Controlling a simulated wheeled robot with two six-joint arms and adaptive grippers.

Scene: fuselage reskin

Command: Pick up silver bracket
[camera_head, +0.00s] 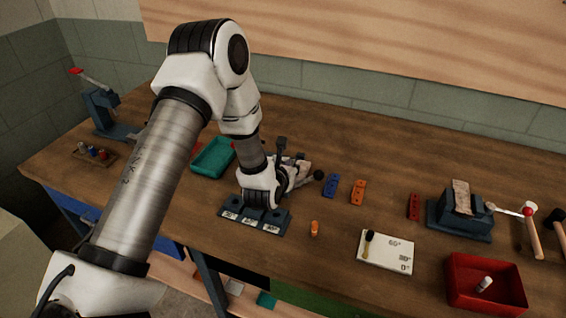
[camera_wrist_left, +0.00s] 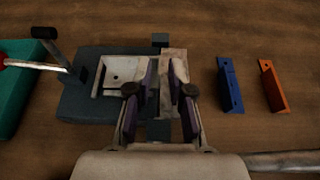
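A pale silver bracket (camera_wrist_left: 125,72) lies on a dark blue-grey fixture (camera_wrist_left: 80,108) in the left wrist view. It has a flat plate with small holes, and a pale, worn strip (camera_wrist_left: 173,65) stands right beside it; I cannot tell whether the two are one piece. My left gripper (camera_wrist_left: 160,92) is open, its two dark-tipped fingers apart over the silver part and strip. In the head view my left gripper (camera_head: 295,178) reaches down at the fixture, and my wrist hides most of the bracket. My right gripper is not in view.
Blue (camera_head: 331,185) and orange (camera_head: 358,192) brackets lie right of the fixture, with a red one (camera_head: 413,206) farther right. A teal tray (camera_head: 213,157) is to the left. A labelled block (camera_head: 253,220) is in front. A red bin (camera_head: 487,284) stands at the front right.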

